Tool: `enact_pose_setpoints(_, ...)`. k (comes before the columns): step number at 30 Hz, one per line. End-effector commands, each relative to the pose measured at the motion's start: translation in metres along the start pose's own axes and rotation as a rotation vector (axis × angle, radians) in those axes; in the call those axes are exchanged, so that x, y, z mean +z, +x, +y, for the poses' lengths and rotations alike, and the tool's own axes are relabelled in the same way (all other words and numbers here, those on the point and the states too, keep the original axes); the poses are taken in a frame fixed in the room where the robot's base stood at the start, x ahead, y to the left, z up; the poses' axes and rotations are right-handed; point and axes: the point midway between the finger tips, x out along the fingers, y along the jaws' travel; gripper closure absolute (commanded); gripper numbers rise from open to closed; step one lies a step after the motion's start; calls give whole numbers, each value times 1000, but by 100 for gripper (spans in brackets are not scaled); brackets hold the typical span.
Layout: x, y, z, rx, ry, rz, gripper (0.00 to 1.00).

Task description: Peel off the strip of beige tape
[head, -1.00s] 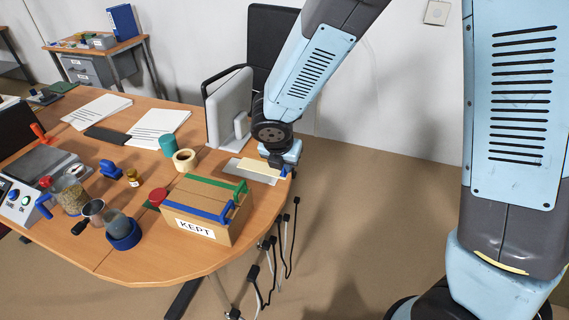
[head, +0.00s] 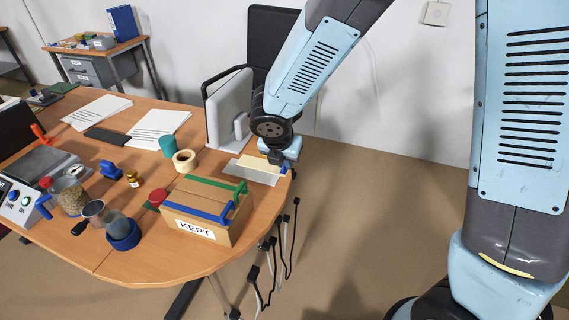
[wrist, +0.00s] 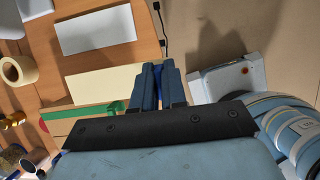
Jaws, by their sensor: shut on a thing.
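The strip of beige tape (head: 258,163) is a flat, pale piece at the desk's right end. In the wrist view the strip (wrist: 100,85) reaches from the left to my fingers. My gripper (head: 286,167) is shut on its right end; in the wrist view its blue fingers (wrist: 160,68) are close together. A pale grey plate (head: 247,177) lies on the desk under the strip in the head view. In the wrist view the plate (wrist: 97,30) looks bare, with wood between it and the strip, so the strip appears raised off it. The pinched end is partly hidden.
The desk edge is close on the right, with cables (head: 289,235) hanging below.

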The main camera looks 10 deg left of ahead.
Motion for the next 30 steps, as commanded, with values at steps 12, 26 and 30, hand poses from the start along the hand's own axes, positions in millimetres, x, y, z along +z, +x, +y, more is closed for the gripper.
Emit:
enact_pose_setpoints(12, 9, -19, 0, 2, 3, -1, 100)
enact_pose_setpoints(26, 17, -39, 0, 1, 1, -1, 100)
enact_pose_setpoints(30, 18, -42, 0, 0, 1, 0, 100)
